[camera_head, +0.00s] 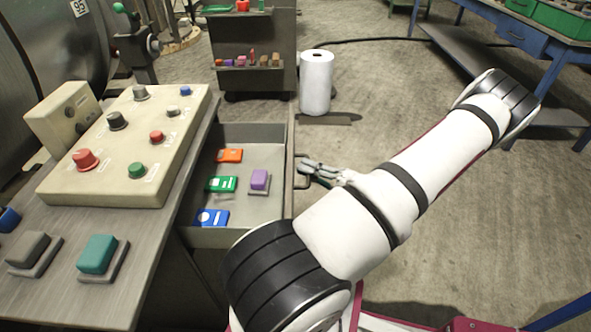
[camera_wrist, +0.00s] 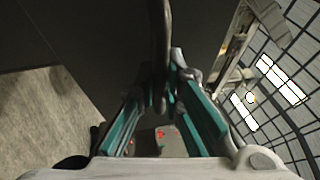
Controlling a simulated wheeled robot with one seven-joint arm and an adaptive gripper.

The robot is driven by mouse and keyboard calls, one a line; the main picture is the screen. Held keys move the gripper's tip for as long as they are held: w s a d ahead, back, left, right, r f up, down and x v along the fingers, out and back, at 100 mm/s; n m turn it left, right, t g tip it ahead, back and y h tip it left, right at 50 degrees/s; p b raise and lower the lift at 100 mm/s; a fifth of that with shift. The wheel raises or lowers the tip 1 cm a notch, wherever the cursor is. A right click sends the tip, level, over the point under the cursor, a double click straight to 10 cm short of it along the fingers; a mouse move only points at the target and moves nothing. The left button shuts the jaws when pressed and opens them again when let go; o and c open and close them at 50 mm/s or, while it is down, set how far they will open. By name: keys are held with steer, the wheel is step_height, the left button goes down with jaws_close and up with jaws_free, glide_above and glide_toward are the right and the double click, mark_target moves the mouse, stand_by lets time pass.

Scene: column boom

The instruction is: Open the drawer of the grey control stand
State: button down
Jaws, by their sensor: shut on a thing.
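The grey control stand (camera_head: 120,275) is at the left in the head view. Its drawer (camera_head: 288,165) is pulled out to the right, with its inside showing. My gripper (camera_head: 306,166) is at the drawer's front, at the handle (camera_head: 299,182). In the wrist view the dark handle bar (camera_wrist: 161,45) runs down between the teal-padded fingers of my gripper (camera_wrist: 160,100), which are shut on it. The drawer front (camera_wrist: 95,40) is dark and fills the upper left there. My arm hides part of the drawer's near end in the head view.
The drawer holds an orange card (camera_head: 230,155), a green card (camera_head: 221,184), a blue card (camera_head: 212,217) and a purple block (camera_head: 259,180). A control box (camera_head: 125,150) with several knobs sits on the stand. A white roll (camera_head: 316,85) stands beyond the drawer. Floor to the right is open.

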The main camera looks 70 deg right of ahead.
steer(key=shift+s+d, duration=0.15)
steer(key=shift+s, duration=0.35)
steer(key=c, duration=1.7)
jaws_free()
steer(key=v, duration=1.2)
